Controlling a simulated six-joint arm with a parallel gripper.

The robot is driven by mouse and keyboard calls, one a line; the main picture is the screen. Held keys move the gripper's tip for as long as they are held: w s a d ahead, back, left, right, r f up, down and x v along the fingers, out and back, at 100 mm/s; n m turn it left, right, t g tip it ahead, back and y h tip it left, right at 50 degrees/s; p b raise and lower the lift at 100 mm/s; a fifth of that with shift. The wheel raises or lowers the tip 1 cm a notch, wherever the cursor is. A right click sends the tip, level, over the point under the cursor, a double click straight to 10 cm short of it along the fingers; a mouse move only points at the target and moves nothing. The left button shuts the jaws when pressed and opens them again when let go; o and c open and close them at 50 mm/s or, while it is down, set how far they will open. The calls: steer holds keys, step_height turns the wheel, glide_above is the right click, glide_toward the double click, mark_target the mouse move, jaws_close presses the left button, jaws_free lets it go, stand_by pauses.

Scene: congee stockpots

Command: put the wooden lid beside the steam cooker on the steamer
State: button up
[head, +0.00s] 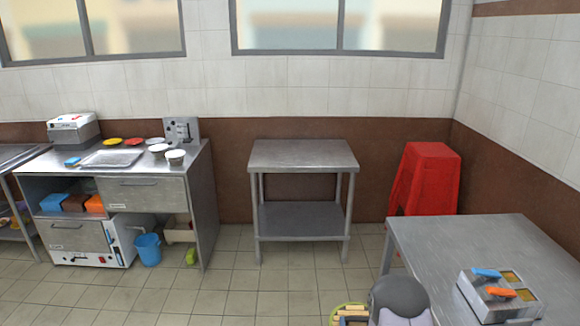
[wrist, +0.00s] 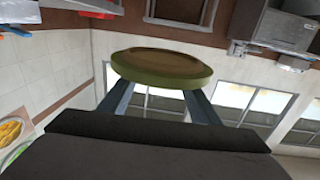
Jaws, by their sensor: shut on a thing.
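The wooden lid (wrist: 162,66) is a round disc with a tan face and a green-yellow rim. In the wrist view it sits between the two fingers of my gripper (wrist: 160,97), which are shut on it. The lid is off any surface there. In the head view, a green-rimmed round thing with tan wood (head: 347,309) shows at the bottom edge, beside a dark grey part of my arm. It looks like the same lid, mostly cut off. I cannot make out the steamer or steam cooker clearly in either view.
A bare steel table (head: 303,155) stands at the centre back. Red stools (head: 430,178) are stacked to its right. A steel table (head: 480,240) at right bears a metal box (head: 499,296) with blue and orange handles. A cluttered steel counter (head: 150,195) stands at left. The tiled floor between is clear.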

steer(key=shift+a+r+n+y, duration=0.1)
steer(key=shift+a+n+y, duration=0.15)
steer(key=shift+a, duration=0.5)
steer(key=shift+a+r+n+y, duration=0.15)
steer(key=shift+a+y, duration=0.2)
steer(key=shift+a, duration=0.4)
steer(key=shift+f, duration=0.1)
steer(key=shift+d, duration=0.1)
